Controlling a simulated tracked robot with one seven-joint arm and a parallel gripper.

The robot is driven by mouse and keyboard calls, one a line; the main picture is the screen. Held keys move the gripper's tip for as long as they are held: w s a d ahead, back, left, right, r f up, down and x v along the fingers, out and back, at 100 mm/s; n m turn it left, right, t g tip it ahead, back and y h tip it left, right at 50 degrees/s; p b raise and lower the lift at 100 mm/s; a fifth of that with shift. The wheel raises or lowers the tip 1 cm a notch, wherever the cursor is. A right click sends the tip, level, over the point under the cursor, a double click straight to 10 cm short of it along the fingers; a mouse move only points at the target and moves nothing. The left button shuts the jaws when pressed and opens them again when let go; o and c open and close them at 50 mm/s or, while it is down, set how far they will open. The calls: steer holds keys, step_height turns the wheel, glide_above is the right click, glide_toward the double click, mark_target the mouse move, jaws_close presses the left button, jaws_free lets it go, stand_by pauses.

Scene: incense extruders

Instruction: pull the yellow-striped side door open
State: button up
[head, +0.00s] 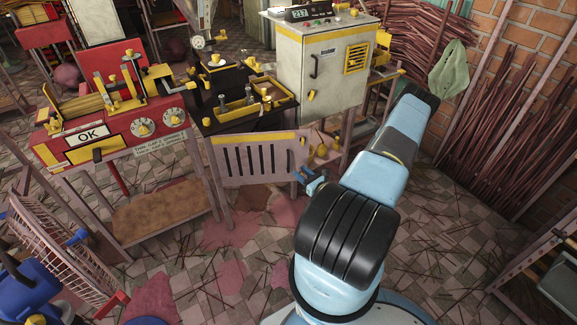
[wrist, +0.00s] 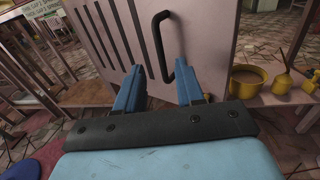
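The pale side door (head: 262,168) with a yellow stripe along its top and several dark vertical slots is below the dark bench in the head view. Its panel (wrist: 205,35) fills the upper middle of the wrist view, with a black bar handle (wrist: 157,43) standing upright on it. My gripper (head: 311,183) is at the door's right side. In the wrist view my gripper (wrist: 160,68) is open, its two blue fingers pointing at the panel. The handle's lower part shows between the fingers, which are not closed on it. I cannot tell whether the fingertips touch the panel.
A red machine marked OK (head: 90,135) stands left of the door. A grey cabinet (head: 323,70) stands at its upper right. A yellow pot (wrist: 248,80) sits on a low shelf right of the door. Floor below the door is open, with scattered sticks.

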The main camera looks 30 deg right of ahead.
mark_target(291, 164)
steer(key=w, duration=0.2)
steer(key=w+a, duration=0.1)
steer(key=w, duration=0.4)
steer(key=shift+w+a, duration=0.15)
steer(key=shift+w, duration=0.05)
steer(key=shift+c, duration=0.3)
jaws_close()
